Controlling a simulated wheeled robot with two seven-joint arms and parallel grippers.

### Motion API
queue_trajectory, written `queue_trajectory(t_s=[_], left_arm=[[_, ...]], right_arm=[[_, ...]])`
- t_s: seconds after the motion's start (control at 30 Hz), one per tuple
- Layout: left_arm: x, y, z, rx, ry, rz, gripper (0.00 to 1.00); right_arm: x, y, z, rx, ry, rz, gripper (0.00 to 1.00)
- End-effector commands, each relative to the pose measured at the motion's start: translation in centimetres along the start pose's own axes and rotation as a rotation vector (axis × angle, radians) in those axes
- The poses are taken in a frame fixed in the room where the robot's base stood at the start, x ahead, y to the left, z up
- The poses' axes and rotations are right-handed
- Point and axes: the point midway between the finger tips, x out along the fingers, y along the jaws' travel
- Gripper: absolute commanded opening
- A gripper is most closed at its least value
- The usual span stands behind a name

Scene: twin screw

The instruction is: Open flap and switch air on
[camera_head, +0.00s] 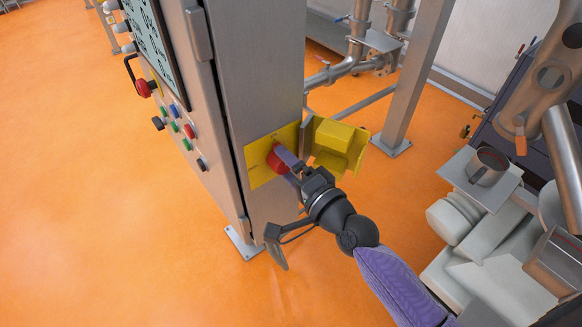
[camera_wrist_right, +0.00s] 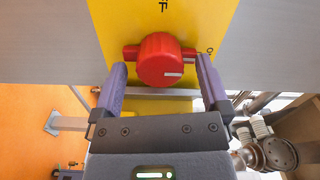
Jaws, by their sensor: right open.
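The yellow flap (camera_head: 338,146) stands swung open to the right of a yellow plate (camera_head: 258,168) on the grey cabinet's side. A red rotary switch (camera_head: 274,162) sits on that plate. In the right wrist view the red switch (camera_wrist_right: 158,52) has a white mark on its lower right, and black letters are partly visible on the yellow plate (camera_wrist_right: 120,22). My right gripper (camera_head: 288,167) is open at the switch. In the right wrist view its purple fingers lie on either side of the knob; I cannot tell whether they touch it. My left gripper is not in view.
The tall grey cabinet (camera_head: 255,75) carries coloured buttons (camera_head: 189,131) and a red knob (camera_head: 145,88) on its front. A metal post (camera_head: 412,80) and pipes stand behind the flap. A metal cup (camera_head: 488,168) stands on a small shelf at right. Orange floor at left is clear.

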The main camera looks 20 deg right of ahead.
Motion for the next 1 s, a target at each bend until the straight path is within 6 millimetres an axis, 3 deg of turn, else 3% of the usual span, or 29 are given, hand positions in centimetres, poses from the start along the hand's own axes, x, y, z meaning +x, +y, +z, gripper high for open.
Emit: queue_trajectory(t_s=[0.17,0.4,0.5,1.0], left_arm=[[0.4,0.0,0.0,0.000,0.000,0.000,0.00],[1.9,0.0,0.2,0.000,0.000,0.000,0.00],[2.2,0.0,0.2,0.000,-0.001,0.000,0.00],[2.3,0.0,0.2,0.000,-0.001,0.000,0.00]], right_arm=[[-2.0,0.2,0.1,0.000,-0.001,0.003,0.96],[-7.9,0.4,0.1,0.000,-0.003,0.004,0.96],[-9.3,0.3,0.1,-0.002,-0.001,0.003,0.96],[-9.9,0.1,0.0,-0.001,0.000,0.001,0.96]])
